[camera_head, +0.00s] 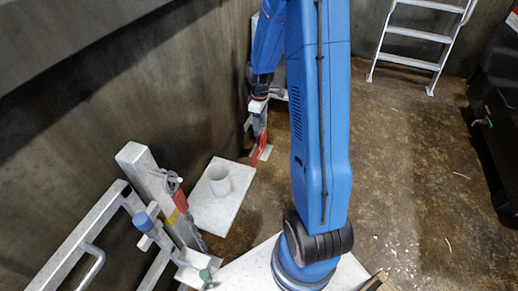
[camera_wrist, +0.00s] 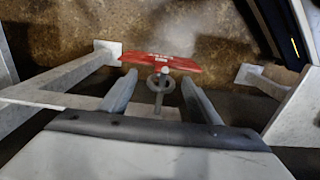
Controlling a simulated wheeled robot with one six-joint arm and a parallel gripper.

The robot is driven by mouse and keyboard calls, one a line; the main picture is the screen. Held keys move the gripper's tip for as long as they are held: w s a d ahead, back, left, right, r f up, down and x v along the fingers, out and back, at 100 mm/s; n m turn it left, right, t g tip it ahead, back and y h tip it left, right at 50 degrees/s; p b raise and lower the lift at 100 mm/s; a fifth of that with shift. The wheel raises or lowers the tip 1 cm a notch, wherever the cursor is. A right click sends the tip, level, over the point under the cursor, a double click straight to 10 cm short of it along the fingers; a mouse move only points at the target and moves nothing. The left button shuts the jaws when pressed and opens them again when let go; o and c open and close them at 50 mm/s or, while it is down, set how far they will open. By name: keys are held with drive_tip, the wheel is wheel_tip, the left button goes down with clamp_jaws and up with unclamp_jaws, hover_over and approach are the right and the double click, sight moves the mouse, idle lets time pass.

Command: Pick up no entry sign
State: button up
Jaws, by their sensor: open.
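The red sign (camera_wrist: 160,62) with pale lettering, which I take for the no entry sign, lies just beyond my fingertips in the wrist view. A small grey ring with a short stem (camera_wrist: 160,84) shows between my fingers, in front of the sign; I cannot tell whether it is joined to it. My gripper (camera_wrist: 158,78) is open, its two grey fingers either side of the ring, with nothing visibly clamped. In the head view my gripper (camera_head: 258,104) is near the wall, and a narrow red part of the sign (camera_head: 262,148) shows below it.
Pale frame bars (camera_wrist: 62,82) flank the sign. In the head view a white cup (camera_head: 219,180) stands on a white board (camera_head: 222,214). A metal railing (camera_head: 98,232) is at lower left. A ladder (camera_head: 416,36) stands at the back; a dark machine (camera_head: 497,110) is at right. Brown floor lies between.

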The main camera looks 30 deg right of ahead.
sight(261, 141)
drive_tip(key=shift+a+f, duration=0.15)
drive_tip(key=shift+f, duration=3.8)
drive_tip(key=shift+c, duration=0.3)
clamp_jaws()
